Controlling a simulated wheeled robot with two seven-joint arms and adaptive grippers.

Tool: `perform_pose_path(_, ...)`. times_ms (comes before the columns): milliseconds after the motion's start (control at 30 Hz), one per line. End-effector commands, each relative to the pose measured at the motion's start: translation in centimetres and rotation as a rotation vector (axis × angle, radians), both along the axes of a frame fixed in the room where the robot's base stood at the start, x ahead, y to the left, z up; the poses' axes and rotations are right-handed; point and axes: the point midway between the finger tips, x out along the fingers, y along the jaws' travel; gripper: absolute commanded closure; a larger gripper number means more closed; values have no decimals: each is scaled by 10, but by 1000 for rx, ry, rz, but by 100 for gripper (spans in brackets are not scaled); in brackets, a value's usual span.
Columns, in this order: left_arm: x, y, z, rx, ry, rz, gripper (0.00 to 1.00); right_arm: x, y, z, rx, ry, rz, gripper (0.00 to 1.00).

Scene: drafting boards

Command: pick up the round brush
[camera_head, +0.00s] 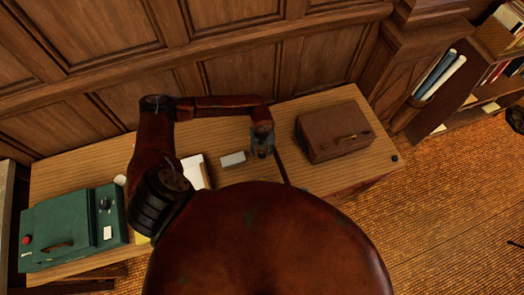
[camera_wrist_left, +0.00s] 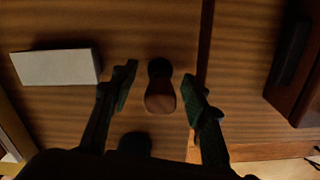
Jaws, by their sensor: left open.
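The round brush (camera_wrist_left: 160,97), with a brown body and a dark rounded end, shows in the left wrist view on the wooden desk. My left gripper (camera_wrist_left: 160,82) is open, with one finger on each side of the brush in that view and a visible gap to both. In the head view my left gripper (camera_head: 262,147) points down over the desk, and I cannot make out the brush there. How high the fingers are above the desk is hard to tell. My right gripper is in neither view.
A pale block (camera_head: 232,159) lies just left of the gripper; it also shows in the left wrist view (camera_wrist_left: 55,67). A brown case (camera_head: 325,138) stands to the right. A green box (camera_head: 72,225) and white paper (camera_head: 194,170) are at the left. A wood-panelled wall is behind the desk (camera_head: 85,172).

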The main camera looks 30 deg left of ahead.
Motion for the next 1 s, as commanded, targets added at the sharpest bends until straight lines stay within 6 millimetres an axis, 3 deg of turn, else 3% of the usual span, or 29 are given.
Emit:
perform_pose_path(300, 0, 0, -7, 0, 0, -1, 58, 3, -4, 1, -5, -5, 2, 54)
perform_pose_path(900, 0, 0, -7, 0, 0, -1, 99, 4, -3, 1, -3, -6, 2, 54)
perform_pose_path(1000, 0, 0, -7, 0, 0, 0, 100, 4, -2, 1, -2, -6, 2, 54)
